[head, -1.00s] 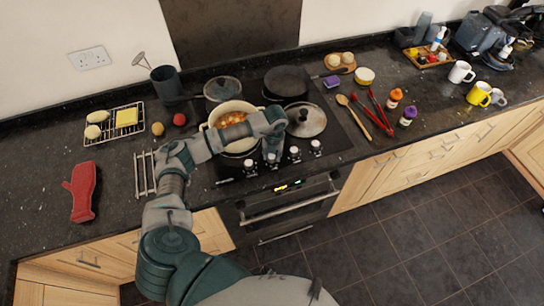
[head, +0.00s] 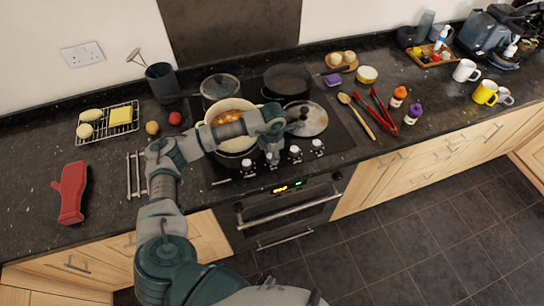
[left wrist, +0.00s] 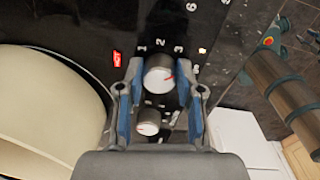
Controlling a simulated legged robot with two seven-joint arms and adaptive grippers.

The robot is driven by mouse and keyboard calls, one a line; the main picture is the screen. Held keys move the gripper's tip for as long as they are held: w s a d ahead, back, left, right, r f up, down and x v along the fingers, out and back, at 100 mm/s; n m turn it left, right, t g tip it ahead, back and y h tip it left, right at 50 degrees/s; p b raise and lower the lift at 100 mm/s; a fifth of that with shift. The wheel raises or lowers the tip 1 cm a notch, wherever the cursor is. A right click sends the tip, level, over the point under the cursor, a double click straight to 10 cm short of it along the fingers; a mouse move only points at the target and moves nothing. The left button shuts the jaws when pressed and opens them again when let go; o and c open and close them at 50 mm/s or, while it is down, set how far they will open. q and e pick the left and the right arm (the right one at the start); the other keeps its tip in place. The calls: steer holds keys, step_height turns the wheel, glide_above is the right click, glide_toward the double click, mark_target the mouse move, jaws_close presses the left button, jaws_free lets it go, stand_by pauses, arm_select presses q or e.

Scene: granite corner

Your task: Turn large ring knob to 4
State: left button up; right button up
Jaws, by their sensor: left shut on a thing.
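The hob (head: 335,130) has a row of silver knobs along its front edge. My left gripper (head: 272,148) reaches down over the knob second from left. In the left wrist view, my left gripper (left wrist: 158,88) is shut on a round silver ring knob (left wrist: 157,76), blue pads on both sides. The knob's red line points right, below the printed 3. Digits 1, 2 and 3 show above the knob; the right finger hides part of the scale. A smaller knob (left wrist: 148,122) sits just below, between the fingers. My right gripper is not in view.
A cream pot (head: 236,150) with red food stands beside my left forearm; its rim shows large in the wrist view (left wrist: 75,60). A lidded pan (head: 308,118) is to the right. The oven handle (head: 290,208) juts out below. Tongs (head: 382,110) and a wooden spoon (head: 355,112) lie right of the hob.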

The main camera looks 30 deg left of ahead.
arm_select(q)
steer(key=shift+w+m+b, duration=0.1)
steer(key=shift+m+b, duration=0.4)
steer(key=shift+m, duration=0.7)
steer(key=shift+r+m+b, duration=0.1)
steer(key=shift+m+b, duration=0.3)
steer(key=shift+m, duration=0.6)
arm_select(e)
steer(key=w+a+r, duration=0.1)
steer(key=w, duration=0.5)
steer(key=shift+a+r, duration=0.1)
arm_select(q)
steer(key=o, duration=1)
steer(key=shift+o, duration=0.8)
steer(key=shift+a, duration=0.1)
step_height(320, 180, up, 12)
steer(key=shift+s, duration=0.2)
steer(key=shift+f, duration=0.2)
